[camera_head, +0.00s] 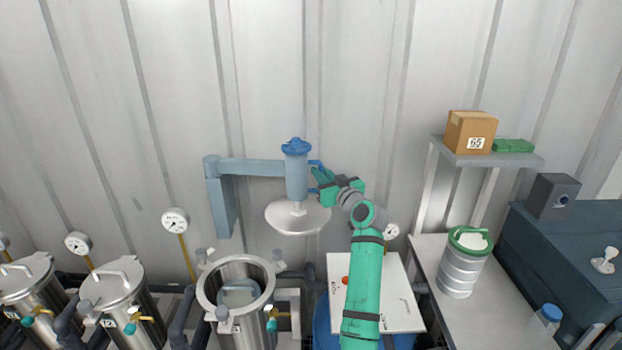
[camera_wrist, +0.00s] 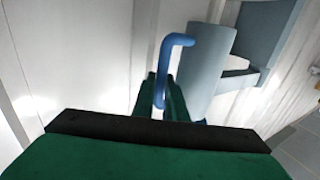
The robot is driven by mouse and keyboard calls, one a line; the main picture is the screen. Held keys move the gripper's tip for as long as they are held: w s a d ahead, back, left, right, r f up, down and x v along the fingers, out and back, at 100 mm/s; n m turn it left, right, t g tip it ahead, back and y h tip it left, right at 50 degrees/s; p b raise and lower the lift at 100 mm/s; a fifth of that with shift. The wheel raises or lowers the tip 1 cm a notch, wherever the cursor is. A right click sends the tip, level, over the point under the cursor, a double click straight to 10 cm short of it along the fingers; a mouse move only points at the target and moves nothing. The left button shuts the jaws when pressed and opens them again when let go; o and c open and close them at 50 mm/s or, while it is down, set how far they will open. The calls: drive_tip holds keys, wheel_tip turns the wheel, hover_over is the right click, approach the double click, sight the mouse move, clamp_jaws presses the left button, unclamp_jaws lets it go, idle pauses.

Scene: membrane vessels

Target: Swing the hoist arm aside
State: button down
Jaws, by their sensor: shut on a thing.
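The blue-grey hoist arm (camera_head: 252,168) reaches from its wall-side post to a hoist body (camera_head: 296,175) with a blue cap. A round pale lid (camera_head: 298,217) hangs below the hoist body. My gripper (camera_head: 318,188) is at the right side of the hoist body, at a blue handle (camera_wrist: 174,42). In the wrist view my gripper (camera_wrist: 167,100) has its green fingers closed around the blue handle, with the hoist body (camera_wrist: 210,65) just to the right. The lower end of the handle is partly hidden by the fingers.
An open steel vessel (camera_head: 238,290) stands below and left of the hanging lid. Lidded vessels (camera_head: 115,290) stand further left, with gauges (camera_head: 175,221) on stems. At right are a shelf with a cardboard box (camera_head: 470,131) and a bench with a steel canister (camera_head: 464,265).

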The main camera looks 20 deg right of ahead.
drive_tip(key=shift+w+d+y, duration=0.15)
drive_tip(key=shift+w+y, duration=0.25)
drive_tip(key=shift+w, duration=0.05)
drive_tip(key=c, duration=1.8)
unclamp_jaws()
drive_tip(key=shift+o, duration=0.2)
drive_tip(key=s+d, duration=0.1)
drive_tip(key=s, duration=1)
drive_tip(key=shift+d, duration=0.3)
